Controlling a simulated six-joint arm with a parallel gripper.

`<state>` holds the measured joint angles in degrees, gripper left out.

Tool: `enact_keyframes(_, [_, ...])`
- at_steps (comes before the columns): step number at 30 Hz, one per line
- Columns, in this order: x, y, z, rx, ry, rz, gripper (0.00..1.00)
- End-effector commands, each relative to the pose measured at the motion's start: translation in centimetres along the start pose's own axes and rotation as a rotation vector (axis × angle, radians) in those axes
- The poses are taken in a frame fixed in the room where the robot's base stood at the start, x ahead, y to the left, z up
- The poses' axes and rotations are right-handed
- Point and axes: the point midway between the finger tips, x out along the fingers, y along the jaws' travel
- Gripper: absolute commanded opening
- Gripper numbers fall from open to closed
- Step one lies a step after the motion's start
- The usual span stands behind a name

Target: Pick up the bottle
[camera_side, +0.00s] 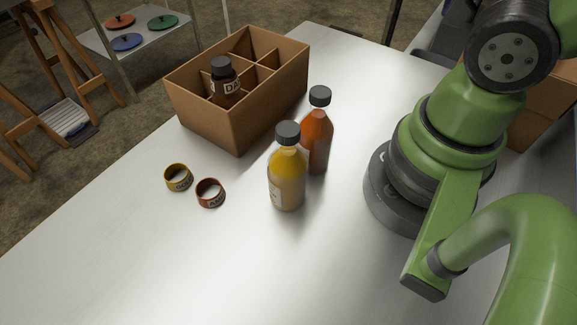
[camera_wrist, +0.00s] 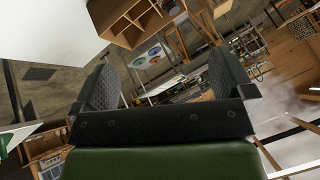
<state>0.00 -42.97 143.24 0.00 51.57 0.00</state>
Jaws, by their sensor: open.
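In the side view, a yellow bottle (camera_side: 287,180) with a dark cap stands upright on the white table. A red-brown bottle (camera_side: 318,135), also dark-capped, stands upright just behind it to the right. A dark bottle (camera_side: 226,88) with a partly visible label stands in a compartment of the divided cardboard box (camera_side: 252,125). My gripper (camera_wrist: 160,62) shows in the wrist view with its two dark ridged fingers spread apart and nothing between them.
A yellow label ring (camera_side: 178,177) and a red-brown one (camera_side: 210,192) lie left of the bottles. The table (camera_side: 150,270) is clear at front left. A shelf (camera_side: 150,38) with coloured discs stands beyond it. Another cardboard box (camera_side: 540,110) is at right, behind my arm.

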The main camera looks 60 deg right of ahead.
Motion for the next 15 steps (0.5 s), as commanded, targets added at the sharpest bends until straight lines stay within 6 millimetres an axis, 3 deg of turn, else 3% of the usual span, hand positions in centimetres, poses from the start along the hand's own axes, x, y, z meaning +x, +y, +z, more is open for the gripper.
enact_keyframes(1, [0.0, 0.0, 0.0, 0.0, 0.0, 0.0, 0.88])
enact_keyframes(4, [0.0, 0.0, 0.0, 0.0, 0.0, 0.0, 0.66])
enact_keyframes(15, [0.58, -0.4, -0.02, -0.002, -0.046, 0.005, 0.66])
